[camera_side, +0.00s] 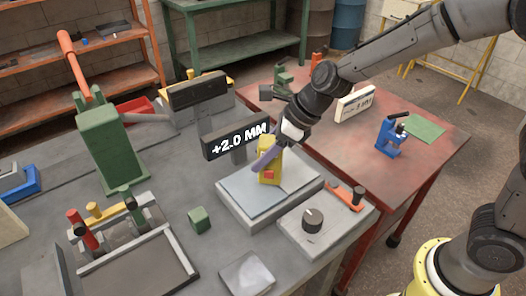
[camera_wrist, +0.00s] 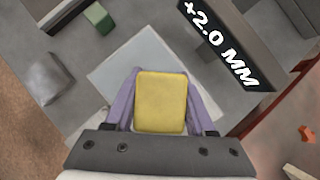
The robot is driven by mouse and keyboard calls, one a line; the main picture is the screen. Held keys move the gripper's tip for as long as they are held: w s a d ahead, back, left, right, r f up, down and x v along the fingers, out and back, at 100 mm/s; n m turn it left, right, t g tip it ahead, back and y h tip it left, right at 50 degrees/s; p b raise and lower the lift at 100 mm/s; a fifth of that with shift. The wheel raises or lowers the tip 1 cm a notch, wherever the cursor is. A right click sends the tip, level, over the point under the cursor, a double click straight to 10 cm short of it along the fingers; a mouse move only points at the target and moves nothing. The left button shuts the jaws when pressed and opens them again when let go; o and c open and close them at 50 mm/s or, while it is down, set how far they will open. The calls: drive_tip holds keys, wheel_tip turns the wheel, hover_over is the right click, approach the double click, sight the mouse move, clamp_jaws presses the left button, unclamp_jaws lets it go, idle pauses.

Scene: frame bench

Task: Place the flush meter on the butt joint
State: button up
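A yellow block with a red patch, which looks like the flush meter (camera_side: 270,172), is between the purple fingers of my gripper (camera_side: 268,158). In the wrist view the yellow top (camera_wrist: 161,101) fills the space between the two fingers (camera_wrist: 160,98), which press against its sides. It is upright over a pale plate (camera_side: 245,193) on a grey block; I cannot tell whether its base touches the plate. The plate also shows in the wrist view (camera_wrist: 115,80). A faint line crosses the plate, perhaps the butt joint, partly hidden by the meter. A black display (camera_side: 237,141) reads +2.0 MM.
A green cube (camera_side: 199,220) and a metal block (camera_side: 246,274) lie in front. A green press (camera_side: 106,145) stands at left. A blue microscope (camera_side: 391,137) is on the red table.

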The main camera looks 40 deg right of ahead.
drive_tip(key=o, duration=0.4)
drive_tip(key=shift+o, duration=0.2)
drive_tip(key=shift+s+d+r, duration=0.1)
drive_tip(key=shift+d+r, duration=0.05)
drive_tip(key=shift+r, duration=0.35)
drive_tip(key=v, duration=1.1)
drive_tip(key=shift+s, duration=0.15)
drive_tip(key=s+d+n+h, duration=0.1)
drive_tip(key=s+d+n, duration=0.3)
drive_tip(key=s+n, duration=0.3)
drive_tip(key=s+d+f+n+h, duration=0.1)
drive_tip(key=s+d+n, duration=0.4)
drive_tip(key=n, duration=0.6)
drive_tip(key=s+d+n+t+h, duration=0.1)
drive_tip(key=s+d+n, duration=0.3)
drive_tip(key=s+n, duration=0.5)
drive_tip(key=shift+d+f+h, duration=0.35)
drive_tip(key=shift+h, duration=0.45)
